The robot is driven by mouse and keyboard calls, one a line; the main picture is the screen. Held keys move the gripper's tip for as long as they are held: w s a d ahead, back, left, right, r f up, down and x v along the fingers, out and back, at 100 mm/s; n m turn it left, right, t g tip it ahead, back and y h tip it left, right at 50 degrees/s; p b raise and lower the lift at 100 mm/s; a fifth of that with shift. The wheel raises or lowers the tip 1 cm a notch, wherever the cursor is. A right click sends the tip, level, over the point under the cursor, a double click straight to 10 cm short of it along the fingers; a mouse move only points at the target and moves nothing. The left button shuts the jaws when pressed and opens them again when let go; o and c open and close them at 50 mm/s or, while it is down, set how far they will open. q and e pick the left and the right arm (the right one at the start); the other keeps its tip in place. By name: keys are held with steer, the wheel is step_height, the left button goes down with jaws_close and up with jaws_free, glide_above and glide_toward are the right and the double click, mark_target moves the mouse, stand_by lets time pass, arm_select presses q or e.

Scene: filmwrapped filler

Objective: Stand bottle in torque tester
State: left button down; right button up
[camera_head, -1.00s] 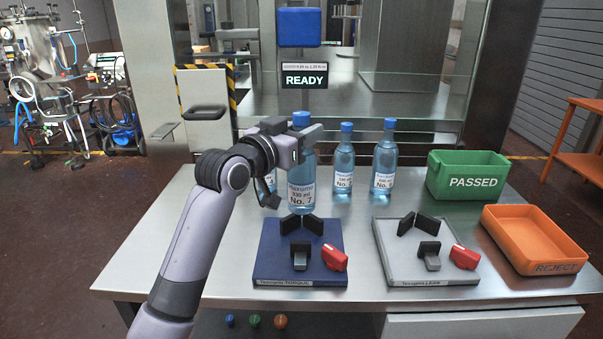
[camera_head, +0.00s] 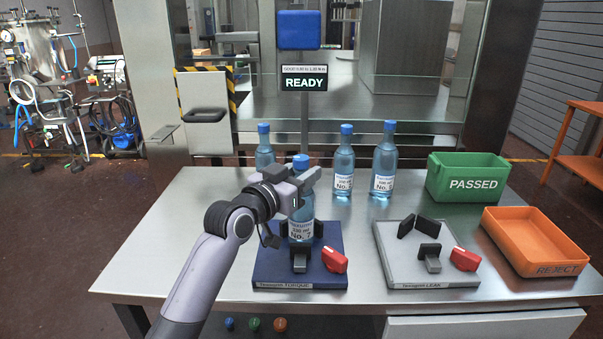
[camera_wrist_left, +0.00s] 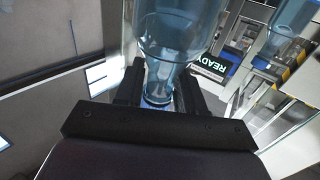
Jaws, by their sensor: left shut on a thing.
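My left gripper (camera_head: 308,181) is shut on the bottle No. 7 (camera_head: 300,229), a blue-tinted bottle with a blue cap. The bottle is upright over the blue torque tester base (camera_head: 270,270), between its black jaws, behind the front black clamp (camera_head: 300,258). I cannot tell whether its bottom touches the base. In the left wrist view the bottle (camera_wrist_left: 180,30) runs between the black fingers (camera_wrist_left: 160,88). The tester's red lever (camera_head: 335,260) is at its right front. A display (camera_head: 304,79) behind reads READY.
Other blue bottles stand behind: one at left (camera_head: 264,150), one in the middle (camera_head: 344,165), one at right (camera_head: 384,165). The grey leak tester (camera_head: 395,265) is to the right and is empty. A green PASSED bin (camera_head: 468,183) and an orange REJECT tray (camera_head: 558,268) stand farther right.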

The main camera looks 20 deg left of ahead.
arm_select(q)
steer(key=c, duration=0.7)
jaws_free()
steer(key=shift+f, duration=0.1)
steer(key=shift+r, duration=0.25)
steer(key=shift+s+a+f, duration=0.1)
steer(key=shift+s, duration=0.2)
steer(key=v, duration=1.1)
steer(key=shift+s+b, duration=0.2)
steer(key=shift+b, duration=0.1)
